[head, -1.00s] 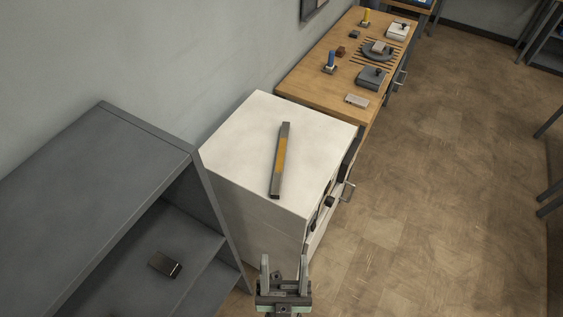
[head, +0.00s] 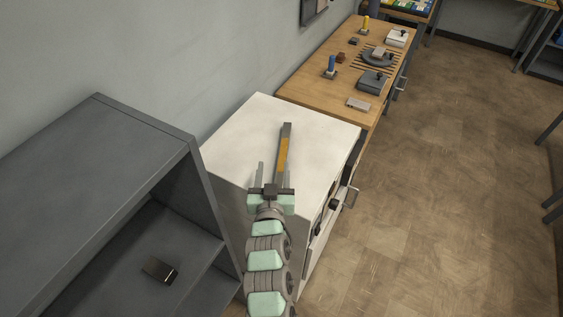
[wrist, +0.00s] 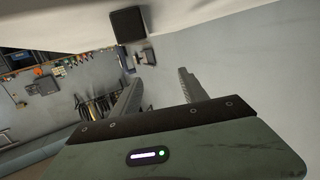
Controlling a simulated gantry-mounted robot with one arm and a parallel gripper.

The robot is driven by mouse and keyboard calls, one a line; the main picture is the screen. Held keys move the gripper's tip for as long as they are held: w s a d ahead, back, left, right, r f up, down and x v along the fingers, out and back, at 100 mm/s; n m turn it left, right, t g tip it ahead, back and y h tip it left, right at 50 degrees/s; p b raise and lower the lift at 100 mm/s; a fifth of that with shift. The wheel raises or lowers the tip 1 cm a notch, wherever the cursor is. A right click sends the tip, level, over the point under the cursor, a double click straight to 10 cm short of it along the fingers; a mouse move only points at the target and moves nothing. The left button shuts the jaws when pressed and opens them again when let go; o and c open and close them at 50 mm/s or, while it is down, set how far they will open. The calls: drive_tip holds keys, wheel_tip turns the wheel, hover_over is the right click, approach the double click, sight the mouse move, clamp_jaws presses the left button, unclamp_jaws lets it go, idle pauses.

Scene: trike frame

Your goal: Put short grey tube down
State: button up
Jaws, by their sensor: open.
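A grey square tube with an orange band (head: 284,152) lies on top of the white cabinet (head: 235,150). A short dark grey piece, like a tube or block (head: 159,270), lies on the grey shelf unit's lower board; I cannot tell which of the two is the task's tube. My gripper (head: 275,170) is open and holds nothing. It is at the near end of the banded tube and hides that end in the head view. In the wrist view, the open fingers (wrist: 160,85) show nothing between them, and a dark square (wrist: 127,25), perhaps the tube's end, shows above them.
The grey shelf unit (head: 95,165) stands left of the cabinet. Behind the cabinet is a wooden bench (head: 310,88) with blue and yellow fixtures and several small parts. Handles stick out from the cabinet's right side.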

sight(283, 156)
drive_tip(key=f, duration=0.1)
drive_tip(key=d+g+h, duration=0.1)
drive_tip(key=f+m+g, duration=0.1)
drive_tip(key=shift+s+d+f, duration=0.2)
drive_tip(key=shift+s+f, duration=0.1)
drive_tip(key=x, duration=0.6)
drive_tip(key=shift+w+f+b, duration=0.15)
drive_tip(key=shift+w+b, duration=0.05)
drive_tip(key=shift+b, duration=0.1)
drive_tip(key=x, duration=0.3)
drive_tip(key=shift+w+d, duration=0.1)
drive_tip(key=shift+w, duration=0.1)
drive_tip(key=shift+w+f, duration=0.15)
drive_tip(key=shift+w, duration=0.25)
clamp_jaws()
